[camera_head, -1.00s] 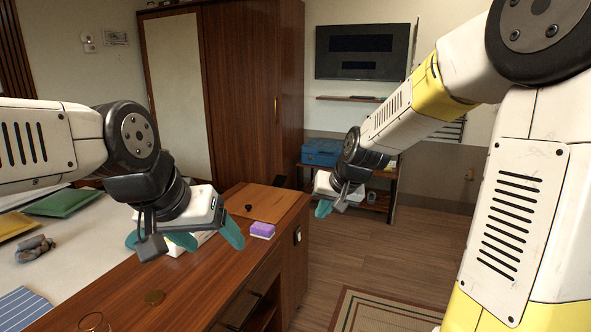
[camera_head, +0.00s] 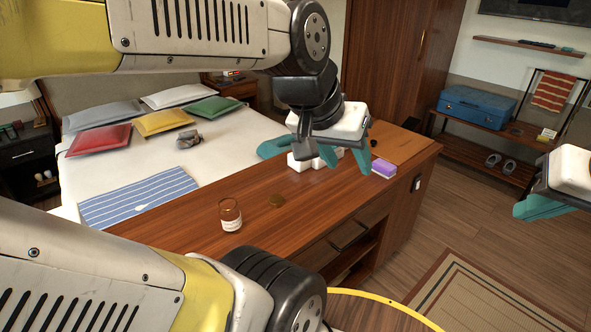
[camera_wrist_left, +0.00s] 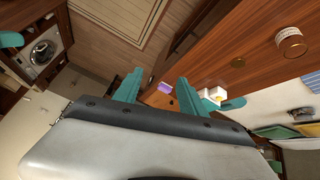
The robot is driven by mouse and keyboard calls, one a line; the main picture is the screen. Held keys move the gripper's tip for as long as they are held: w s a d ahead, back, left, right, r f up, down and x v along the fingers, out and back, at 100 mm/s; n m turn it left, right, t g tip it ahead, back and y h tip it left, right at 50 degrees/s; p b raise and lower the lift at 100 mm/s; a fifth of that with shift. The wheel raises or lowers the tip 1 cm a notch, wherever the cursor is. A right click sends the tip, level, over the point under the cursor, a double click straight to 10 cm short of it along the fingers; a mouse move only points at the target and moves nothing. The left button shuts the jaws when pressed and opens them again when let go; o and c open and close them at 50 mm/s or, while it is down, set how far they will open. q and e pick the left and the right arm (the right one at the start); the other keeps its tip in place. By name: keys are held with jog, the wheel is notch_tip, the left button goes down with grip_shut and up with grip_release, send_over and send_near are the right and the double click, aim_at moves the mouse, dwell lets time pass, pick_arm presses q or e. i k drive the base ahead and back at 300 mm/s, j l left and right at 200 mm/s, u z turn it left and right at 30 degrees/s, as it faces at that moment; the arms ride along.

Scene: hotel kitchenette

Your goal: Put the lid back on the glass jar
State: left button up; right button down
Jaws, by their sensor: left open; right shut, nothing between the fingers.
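The glass jar (camera_head: 230,217), amber with a white label, stands upright on the wooden counter; it also shows in the left wrist view (camera_wrist_left: 291,46). The lid (camera_head: 277,201), a flat brownish-gold disc, lies on the counter just right of the jar, apart from it. The lid also shows in the left wrist view (camera_wrist_left: 238,62). My left gripper (camera_head: 318,158), with teal fingers, is open and empty above the counter, beyond and to the right of the lid. My right gripper (camera_head: 540,208) is shut and empty at the right edge, off the counter; its body is partly cut off.
A purple sponge (camera_head: 384,169) and small white items (camera_head: 300,162) are on the counter (camera_head: 180,236) near my left gripper. The counter around jar and lid is clear. The bed (camera_head: 240,150) lies behind it. A blue case (camera_head: 476,106) rests on a shelf at the right.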

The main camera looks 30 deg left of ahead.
aim_at(230, 213)
jog(key=u, duration=1.75)
